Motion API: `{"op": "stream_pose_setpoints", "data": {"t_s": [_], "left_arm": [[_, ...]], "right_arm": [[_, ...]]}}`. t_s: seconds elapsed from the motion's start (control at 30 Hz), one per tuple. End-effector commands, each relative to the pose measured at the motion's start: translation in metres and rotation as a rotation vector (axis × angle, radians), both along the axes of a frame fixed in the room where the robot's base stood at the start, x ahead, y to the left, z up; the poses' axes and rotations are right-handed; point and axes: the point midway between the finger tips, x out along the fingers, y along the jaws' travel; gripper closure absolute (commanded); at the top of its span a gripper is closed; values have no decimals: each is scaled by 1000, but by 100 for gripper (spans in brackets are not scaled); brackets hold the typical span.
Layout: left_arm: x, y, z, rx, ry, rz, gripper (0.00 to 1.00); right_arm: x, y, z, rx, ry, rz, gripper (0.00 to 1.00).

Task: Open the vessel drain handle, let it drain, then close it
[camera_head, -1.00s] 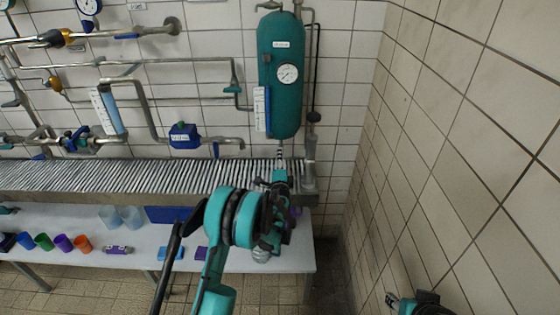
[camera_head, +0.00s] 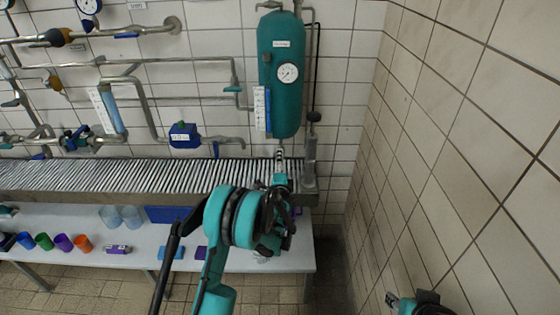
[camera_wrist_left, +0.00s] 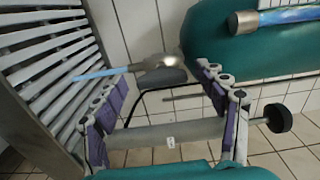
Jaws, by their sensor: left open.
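The teal vessel (camera_head: 281,85) hangs on the wall in the head view, with a round gauge on its front. Its rounded side shows at the upper right of the left wrist view (camera_wrist_left: 225,55). I cannot clearly make out the drain handle.
A slatted grey trough (camera_head: 130,175) runs under the vessel. A metal fitting (camera_wrist_left: 160,62) with a thin blue piece (camera_wrist_left: 100,73) shows beyond the fingers. A vertical grey pipe (camera_head: 311,155) stands close by on the right. The tiled side wall (camera_head: 450,150) bounds that side.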

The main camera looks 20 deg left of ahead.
Motion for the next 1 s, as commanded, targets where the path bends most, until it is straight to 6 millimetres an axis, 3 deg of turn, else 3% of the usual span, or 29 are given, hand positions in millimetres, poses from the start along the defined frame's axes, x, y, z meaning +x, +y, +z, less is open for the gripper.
{"op": "stream_pose_setpoints", "data": {"t_s": [0.2, 0.43, 0.6, 1.0], "left_arm": [[-48, -15, 0, 0, 0, -2, 28], [-85, -25, 0, -1, 0, -2, 28], [-96, -27, 0, -1, 0, 0, 28], [-96, -28, 0, -1, 0, 0, 28]], "right_arm": [[0, 0, 0, 0, 0, 0, 60], [0, 0, 0, 0, 0, 0, 60], [0, 0, 0, 0, 0, 0, 60], [0, 0, 0, 0, 0, 0, 60]]}}
